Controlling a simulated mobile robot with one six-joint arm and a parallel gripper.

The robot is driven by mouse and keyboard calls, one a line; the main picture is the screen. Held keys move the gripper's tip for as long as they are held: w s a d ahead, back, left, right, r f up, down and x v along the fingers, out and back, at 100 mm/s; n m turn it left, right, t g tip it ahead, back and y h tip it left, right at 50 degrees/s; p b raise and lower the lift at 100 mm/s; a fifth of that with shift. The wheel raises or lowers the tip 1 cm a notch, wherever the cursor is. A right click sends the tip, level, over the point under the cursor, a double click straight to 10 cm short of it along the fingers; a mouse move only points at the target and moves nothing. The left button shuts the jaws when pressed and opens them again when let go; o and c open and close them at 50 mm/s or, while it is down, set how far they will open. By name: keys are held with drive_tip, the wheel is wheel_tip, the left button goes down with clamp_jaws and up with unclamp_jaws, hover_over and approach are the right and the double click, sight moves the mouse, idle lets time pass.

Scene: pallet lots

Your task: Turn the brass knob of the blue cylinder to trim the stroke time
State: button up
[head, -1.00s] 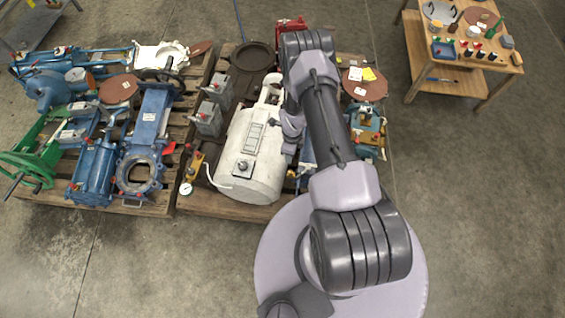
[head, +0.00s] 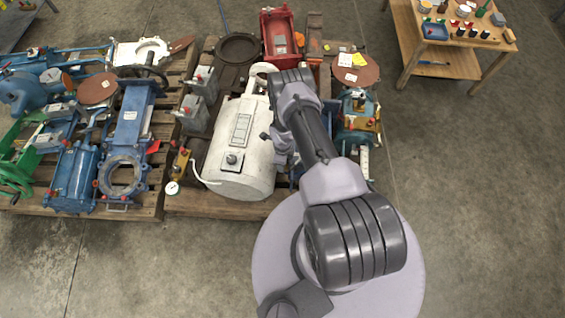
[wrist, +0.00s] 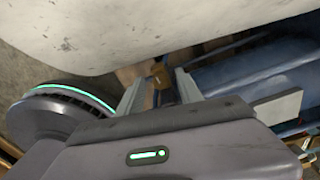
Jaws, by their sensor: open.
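A small brass knob (wrist: 161,77) shows in the wrist view between the tips of my gripper's two fingers (wrist: 162,84). The fingers are apart, with the knob between or just beyond them; I cannot tell whether either touches it. A blue cylinder body (wrist: 245,76) lies right of the knob in the wrist view. In the head view my arm hides the knob and the gripper's fingertips, and only a little blue shows beside the white tank.
The white tank (head: 242,150) hangs close over the gripper in the wrist view (wrist: 130,30). A red actuator (head: 280,36) and a brown round plate (head: 357,70) stand nearby on the pallet. The floor at right is open.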

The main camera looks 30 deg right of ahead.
drive_tip(key=shift+c, duration=0.2)
clamp_jaws()
drive_tip(key=shift+n, duration=3.3)
drive_tip(key=shift+o, duration=0.2)
unclamp_jaws()
